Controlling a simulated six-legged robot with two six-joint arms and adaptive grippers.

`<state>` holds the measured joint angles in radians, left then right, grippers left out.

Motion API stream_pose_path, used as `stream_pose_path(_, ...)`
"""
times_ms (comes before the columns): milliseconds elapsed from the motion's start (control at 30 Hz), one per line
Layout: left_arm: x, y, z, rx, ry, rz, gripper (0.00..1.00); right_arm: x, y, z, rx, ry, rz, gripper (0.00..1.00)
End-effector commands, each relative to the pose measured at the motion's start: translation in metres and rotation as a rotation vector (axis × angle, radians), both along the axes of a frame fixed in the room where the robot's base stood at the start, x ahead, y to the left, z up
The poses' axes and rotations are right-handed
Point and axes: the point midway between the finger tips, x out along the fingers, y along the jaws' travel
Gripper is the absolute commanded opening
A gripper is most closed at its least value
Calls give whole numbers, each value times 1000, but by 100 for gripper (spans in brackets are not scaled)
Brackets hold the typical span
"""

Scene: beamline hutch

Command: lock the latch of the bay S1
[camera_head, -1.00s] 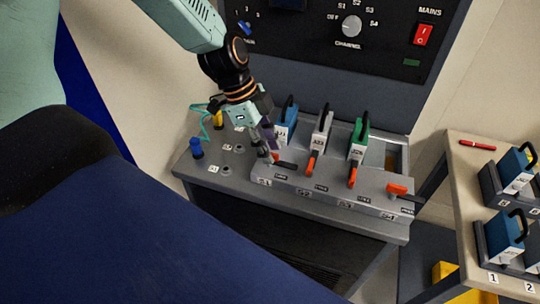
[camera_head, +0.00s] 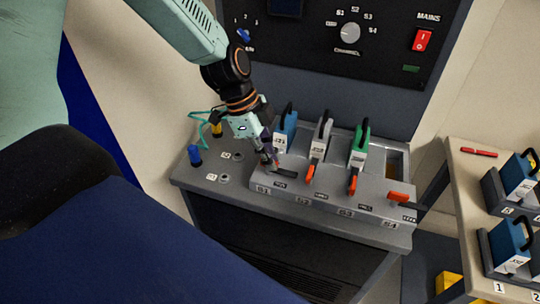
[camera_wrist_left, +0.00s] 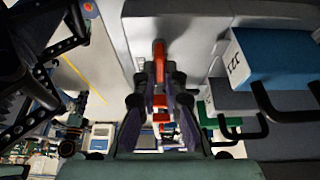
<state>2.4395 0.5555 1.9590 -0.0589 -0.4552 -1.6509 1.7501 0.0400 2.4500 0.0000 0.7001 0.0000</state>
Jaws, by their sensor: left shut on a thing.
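The latch of bay S1 (camera_head: 286,173) is on the grey rack's front ledge, by the S1 label. Its dark bar points right; its orange-red handle is mostly hidden by my left gripper (camera_head: 270,160). That gripper is shut on the handle. In the left wrist view, an orange-red handle (camera_wrist_left: 159,62) shows between the fingers of my left gripper (camera_wrist_left: 160,95). A blue module (camera_head: 284,133) with a black carrying handle sits in bay S1, just behind the gripper. My right gripper is not in view.
To the right, S2 holds a grey module (camera_head: 320,138) and S3 a green one (camera_head: 359,147), each with an orange latch handle pointing forward. S4 looks empty, its latch handle (camera_head: 398,197) sideways. A blue plug (camera_head: 195,155) stands left. A side table (camera_head: 470,190) carries blue modules.

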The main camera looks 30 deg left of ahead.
Motion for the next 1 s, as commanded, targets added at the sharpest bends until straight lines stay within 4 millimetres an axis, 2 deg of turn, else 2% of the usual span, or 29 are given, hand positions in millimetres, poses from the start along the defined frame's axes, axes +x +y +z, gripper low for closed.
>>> stream_pose_path(533, 0, 0, 2, -1, 0, 51, 0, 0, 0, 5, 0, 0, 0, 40)
stream_pose_path(1000, 0, 0, 3, 1, 2, 413, 0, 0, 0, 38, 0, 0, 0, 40)
